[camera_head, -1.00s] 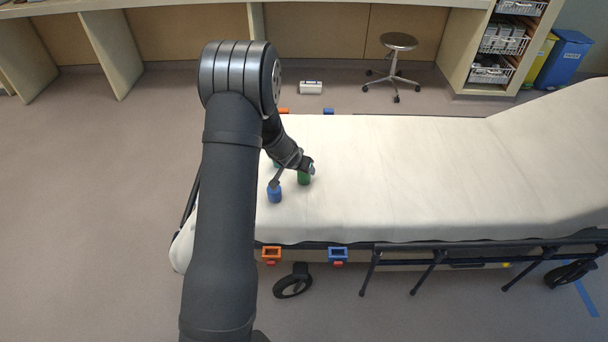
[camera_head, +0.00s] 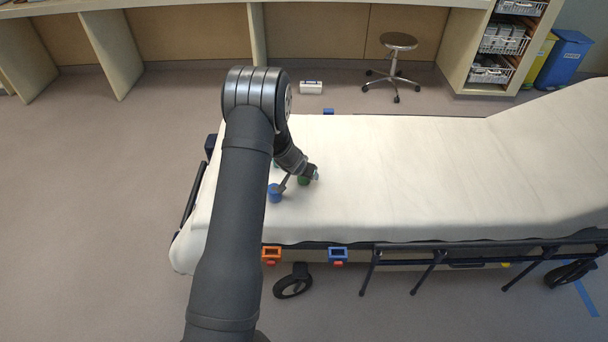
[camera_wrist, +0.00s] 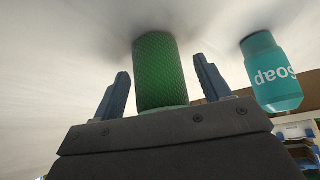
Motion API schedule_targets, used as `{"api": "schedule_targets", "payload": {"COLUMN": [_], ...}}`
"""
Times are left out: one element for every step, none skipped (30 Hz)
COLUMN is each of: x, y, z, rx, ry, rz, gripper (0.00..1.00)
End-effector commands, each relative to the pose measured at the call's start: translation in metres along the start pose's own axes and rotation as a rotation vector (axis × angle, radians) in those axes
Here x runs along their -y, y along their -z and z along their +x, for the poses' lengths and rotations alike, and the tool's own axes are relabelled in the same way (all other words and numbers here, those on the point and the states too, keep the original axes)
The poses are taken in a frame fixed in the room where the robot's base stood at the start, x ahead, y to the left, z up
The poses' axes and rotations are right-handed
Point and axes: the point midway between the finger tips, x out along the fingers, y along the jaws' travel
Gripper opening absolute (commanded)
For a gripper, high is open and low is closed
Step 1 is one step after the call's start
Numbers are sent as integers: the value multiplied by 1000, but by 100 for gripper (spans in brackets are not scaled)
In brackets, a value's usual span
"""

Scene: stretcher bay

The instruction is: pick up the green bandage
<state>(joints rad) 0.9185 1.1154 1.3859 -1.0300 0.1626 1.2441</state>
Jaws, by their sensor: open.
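The green bandage (camera_wrist: 160,72) is a textured green roll standing on the white stretcher sheet. In the wrist view it sits between the two fingers of my gripper (camera_wrist: 160,95), with a gap on each side. My gripper is open and is not closed on it.
A teal soap bottle (camera_wrist: 272,75) stands just right of the bandage in the wrist view. The sheet to the right is clear.

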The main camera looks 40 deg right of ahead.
Motion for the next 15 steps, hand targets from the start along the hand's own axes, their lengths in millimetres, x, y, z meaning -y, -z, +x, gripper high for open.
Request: {"api": "schedule_targets", "payload": {"x": [0, 0, 0, 0, 0, 0, 0, 0, 0, 0, 0, 0, 0, 0, 0], "y": [0, 0, 0, 0, 0, 0, 0, 0, 0, 0, 0, 0, 0, 0, 0], "z": [0, 0, 0, 0, 0, 0, 0, 0, 0, 0, 0, 0, 0, 0, 0], "rx": [0, 0, 0, 0, 0, 0, 0, 0, 0, 0, 0, 0, 0, 0, 0], "ry": [0, 0, 0, 0, 0, 0, 0, 0, 0, 0, 0, 0, 0, 0, 0], "rz": [0, 0, 0, 0, 0, 0, 0, 0, 0, 0, 0, 0, 0, 0, 0], "gripper": [68, 62, 54, 48, 42, 34, 29, 23, 21, 21, 21, 21, 21, 21, 21]}}
